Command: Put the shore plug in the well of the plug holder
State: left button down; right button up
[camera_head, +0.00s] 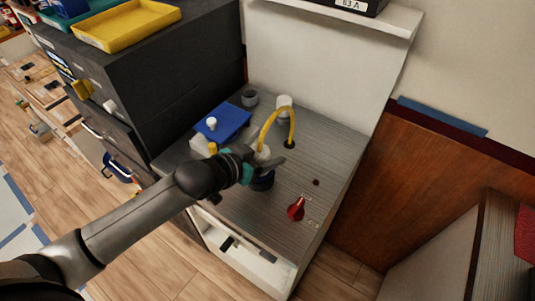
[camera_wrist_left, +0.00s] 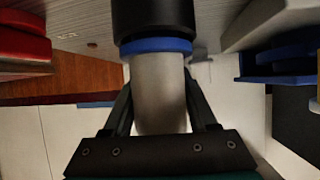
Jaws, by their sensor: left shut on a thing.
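The shore plug has a pale body (camera_wrist_left: 158,90), a blue ring and a wide black end, with a yellow cable arching from its top. My left gripper (camera_wrist_left: 160,108) is shut on the pale body. In the head view the left gripper (camera_head: 265,167) hides part of the plug; its dark lower end (camera_head: 262,183) shows below the fingers, over the grey ribbed top. I cannot tell whether it touches the top. A round grey cup (camera_head: 250,97), which looks like the plug holder, stands farther back, apart from the plug. My right gripper is out of view.
The yellow cable (camera_head: 268,120) enters a black hole in the cabinet top. A blue box (camera_head: 222,122) lies to the left and a red knob (camera_head: 296,210) sits at the front right. A white panel (camera_head: 310,60) rises behind.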

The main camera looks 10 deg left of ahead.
pick_arm(q)
jog(key=shift+c, duration=1)
grip_release()
jog(key=shift+f, duration=0.1)
jog(key=p+v, duration=0.2)
jog(key=v, duration=1)
